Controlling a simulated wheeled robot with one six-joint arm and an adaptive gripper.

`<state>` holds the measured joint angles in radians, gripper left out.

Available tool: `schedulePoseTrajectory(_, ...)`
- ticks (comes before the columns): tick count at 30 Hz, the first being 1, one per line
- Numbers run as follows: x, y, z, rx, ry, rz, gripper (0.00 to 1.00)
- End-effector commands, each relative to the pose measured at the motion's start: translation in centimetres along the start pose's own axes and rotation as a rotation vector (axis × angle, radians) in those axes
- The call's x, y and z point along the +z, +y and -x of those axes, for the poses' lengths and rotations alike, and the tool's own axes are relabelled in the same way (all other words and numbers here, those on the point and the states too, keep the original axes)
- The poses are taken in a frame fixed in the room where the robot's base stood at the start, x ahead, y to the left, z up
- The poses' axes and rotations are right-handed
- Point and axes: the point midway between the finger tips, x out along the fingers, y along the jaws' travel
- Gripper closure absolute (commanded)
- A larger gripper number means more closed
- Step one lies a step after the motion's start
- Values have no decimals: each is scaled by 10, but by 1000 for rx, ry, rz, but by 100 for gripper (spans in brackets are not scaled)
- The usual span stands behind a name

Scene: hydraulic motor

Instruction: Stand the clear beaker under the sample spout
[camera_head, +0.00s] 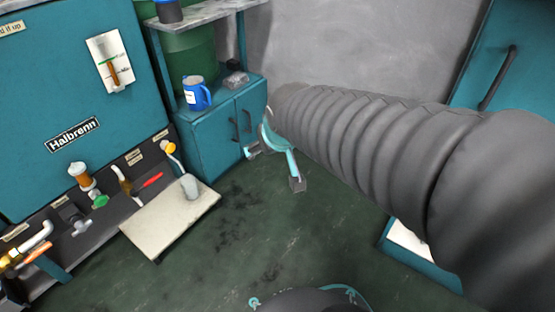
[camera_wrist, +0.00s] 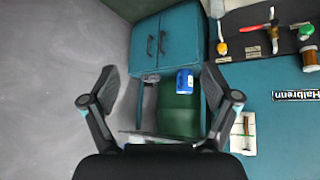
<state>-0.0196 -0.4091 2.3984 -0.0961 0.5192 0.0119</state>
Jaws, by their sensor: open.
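The clear beaker (camera_head: 190,187), greyish in the picture, stands upright on the pale platform (camera_head: 160,222) at the foot of the teal machine. The sample spout (camera_head: 176,156), a thin pipe by a yellow-orange knob, curves down toward the beaker's mouth. The beaker appears below the pipe's end, but I cannot tell whether they line up exactly. My gripper (camera_head: 273,168) is open and empty, to the right of the beaker and apart from it, in front of the teal cabinet. In the wrist view my gripper (camera_wrist: 160,75) has its fingers spread, with nothing between them.
Several valves and taps line the machine's front, including a red-handled one (camera_head: 150,181). The dark green floor (camera_head: 250,225) right of the platform is clear.

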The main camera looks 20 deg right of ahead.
Motion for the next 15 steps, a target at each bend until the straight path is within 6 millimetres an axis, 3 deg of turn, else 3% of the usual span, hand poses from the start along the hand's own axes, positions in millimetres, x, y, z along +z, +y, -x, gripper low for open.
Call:
schedulePoseTrajectory(1,14,0,17,-2,-12,-15,13)
schedulePoseTrajectory(6,62,-3,58,-19,-81,-57,13)
schedulePoseTrajectory(10,88,-7,77,-33,-118,-76,13)
schedulePoseTrajectory(15,103,-9,86,-42,-142,-85,13)
